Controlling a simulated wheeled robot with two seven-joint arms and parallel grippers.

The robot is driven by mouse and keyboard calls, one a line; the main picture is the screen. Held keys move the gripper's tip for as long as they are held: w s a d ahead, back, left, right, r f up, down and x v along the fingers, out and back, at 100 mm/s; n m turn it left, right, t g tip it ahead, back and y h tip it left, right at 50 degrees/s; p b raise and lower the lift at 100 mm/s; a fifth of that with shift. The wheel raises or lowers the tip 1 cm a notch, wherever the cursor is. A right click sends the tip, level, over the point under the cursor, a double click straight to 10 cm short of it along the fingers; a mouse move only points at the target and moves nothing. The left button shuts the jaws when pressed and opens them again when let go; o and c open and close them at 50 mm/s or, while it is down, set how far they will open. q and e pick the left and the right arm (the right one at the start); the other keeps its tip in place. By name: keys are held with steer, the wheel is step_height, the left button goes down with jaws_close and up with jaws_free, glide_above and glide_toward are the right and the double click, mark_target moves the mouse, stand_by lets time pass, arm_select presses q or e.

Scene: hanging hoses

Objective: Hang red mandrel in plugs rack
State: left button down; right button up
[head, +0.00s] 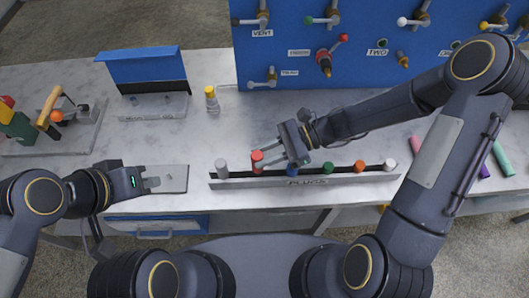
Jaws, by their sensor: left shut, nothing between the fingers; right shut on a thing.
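The red mandrel (257,157) is upright over the left part of the plugs rack (305,182), between a grey-white plug (221,168) and a blue plug (292,171). My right gripper (265,157) reaches in from the right and is shut on the red mandrel. The mandrel's lower end meets the rack's slot line; I cannot tell whether it rests in the slot. My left gripper (152,183) is shut and empty, over a grey flat plate left of the rack.
Green (328,168), orange (359,167) and white (389,165) plugs stand in the rack's right part. A blue panel (300,60) with valves rises behind. A yellow-capped bottle (211,98) stands at the back. The marble table is clear between bottle and rack.

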steer(key=shift+f+b, duration=0.35)
steer(key=shift+f, duration=0.15)
steer(key=o, duration=1.1)
steer(key=b+v, duration=0.1)
steer(key=v, duration=0.7)
steer(key=shift+a, duration=0.1)
steer(key=s+d+r+n+t+h, duration=0.3)
steer(key=s+n, duration=0.1)
steer(key=s+d+r+n+t+h, duration=0.2)
steer(key=s+d+r+n+h, duration=0.1)
steer(key=s+d+n, duration=0.1)
steer(key=s+d+r+n+t+h, duration=0.3)
steer(key=s+d+n+h, duration=0.1)
steer(key=s+n, duration=0.1)
steer(key=shift+s+d+r+n+t, duration=0.2)
steer(key=shift+s+d+n+t, duration=0.1)
steer(key=shift+s+n, duration=0.15)
